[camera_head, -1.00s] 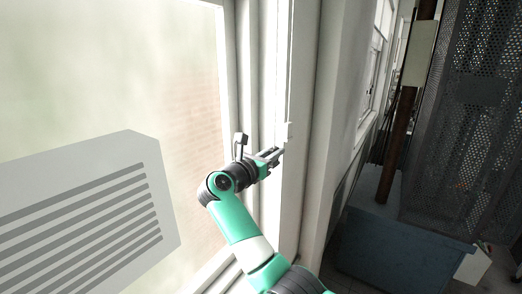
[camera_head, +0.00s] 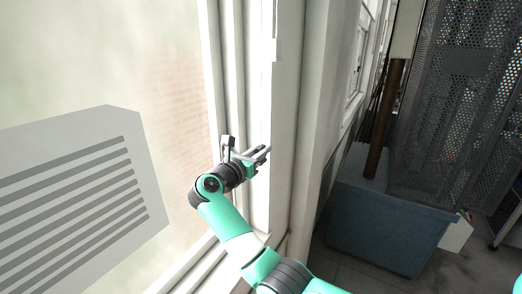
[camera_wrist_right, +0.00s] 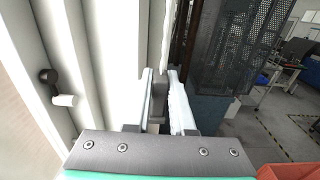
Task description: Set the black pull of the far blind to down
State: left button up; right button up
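My right gripper (camera_head: 259,154) is in front of the white window frame, its two fingers apart and pointing right. In the right wrist view the fingers (camera_wrist_right: 161,92) are also apart. A dark grey shape (camera_wrist_right: 158,104) shows between them; I cannot tell whether it is the black pull or part of the gripper. A narrow white strip (camera_head: 276,40) runs down the frame and ends above the gripper. A white strip (camera_wrist_right: 167,34) with an uneven edge also shows beyond the fingertips in the wrist view. I cannot clearly make out the black pull or the far blind. My left gripper is out of view.
A black and white fitting (camera_wrist_right: 56,88) sits on the frame at left in the wrist view. A louvred white panel (camera_head: 85,190) fills the lower left. A blue bin (camera_head: 385,230) and perforated dark panels (camera_head: 455,100) stand at right. Some floor is clear beside the bin.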

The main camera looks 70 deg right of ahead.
jog(key=o, duration=0.4)
jog(key=shift+c, duration=0.2)
jog(key=w+a+b, duration=0.1)
jog(key=a+b, duration=0.1)
jog(key=a, duration=0.9)
jog(key=shift+w+a, duration=0.25)
jog(key=shift+w, duration=0.1)
